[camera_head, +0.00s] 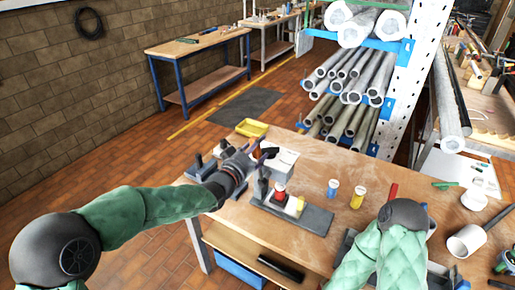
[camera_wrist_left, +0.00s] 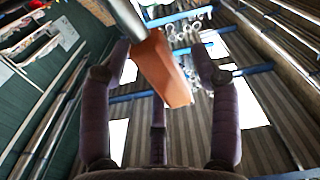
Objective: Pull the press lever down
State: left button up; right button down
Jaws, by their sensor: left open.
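My left gripper (camera_head: 262,152) reaches over the far left part of the workbench (camera_head: 320,170). In the left wrist view, its dark fingers (camera_wrist_left: 160,85) are spread apart. An orange-brown block-like handle on a grey metal bar, which looks like the press lever (camera_wrist_left: 164,70), slants between the fingers, and they do not close on it. I cannot tell whether any finger touches it. In the head view the gripper mostly covers the lever. My right arm comes in at the bottom right, but its gripper does not show.
A yellow tray (camera_head: 252,128) lies at the far edge. A pipe rack (camera_head: 403,75) rises behind.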

pick_arm(q)
jog(key=shift+w+d, duration=0.15)
jog(key=shift+w, duration=0.1)
grip_shut()
jog(key=shift+s+d+m+b, duration=0.35)
jog(key=shift+d+m+b, duration=0.2)
jog(key=shift+b, duration=0.4)
jog(key=s+d+f+m+b, duration=0.3)
jog(key=s+d+m+b, duration=0.2)
jog(key=d+m+b, duration=0.2)
jog(key=shift+s+d+f+m, duration=0.15)
jog(key=shift+d+f+m, duration=0.25)
jog(key=shift+d+m, duration=0.6)
jog(key=shift+f, duration=0.1)
grip_release()
